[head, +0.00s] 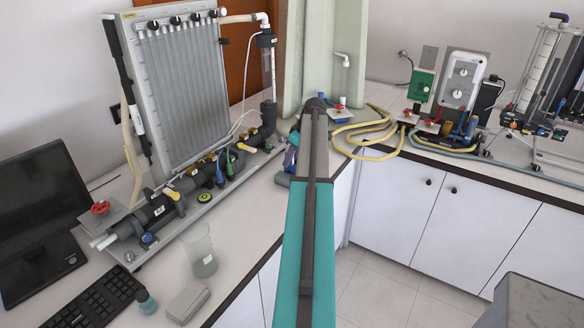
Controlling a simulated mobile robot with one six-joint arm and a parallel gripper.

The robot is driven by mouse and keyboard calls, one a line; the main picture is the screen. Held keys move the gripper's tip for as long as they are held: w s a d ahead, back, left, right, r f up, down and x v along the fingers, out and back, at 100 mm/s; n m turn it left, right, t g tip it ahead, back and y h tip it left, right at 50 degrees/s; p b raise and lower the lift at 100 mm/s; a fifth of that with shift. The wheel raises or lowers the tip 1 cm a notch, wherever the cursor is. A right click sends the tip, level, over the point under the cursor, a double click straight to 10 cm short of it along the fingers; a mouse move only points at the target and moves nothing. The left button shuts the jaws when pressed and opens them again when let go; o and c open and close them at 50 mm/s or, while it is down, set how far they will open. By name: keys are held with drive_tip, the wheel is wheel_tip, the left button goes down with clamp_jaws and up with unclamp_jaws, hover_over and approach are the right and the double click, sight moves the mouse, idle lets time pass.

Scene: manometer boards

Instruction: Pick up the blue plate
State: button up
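I see no blue plate that I can make out in the head view. My arm, with a teal link, reaches up the middle of the picture and hides part of the bench behind it. A small part of what looks like my wrist and gripper (284,179) shows just left of the arm, low over the bench edge. Its fingers are too small and too hidden to tell whether they are open or shut or hold anything.
A manometer board (185,85) with grey pipework stands on the left bench. Yellow hoses (375,152) and instruments fill the right bench. The floor (375,290) between is clear.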

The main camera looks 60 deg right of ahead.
drive_tip(key=shift+p+x, duration=0.8)
drive_tip(key=shift+x, duration=1)
clamp_jaws()
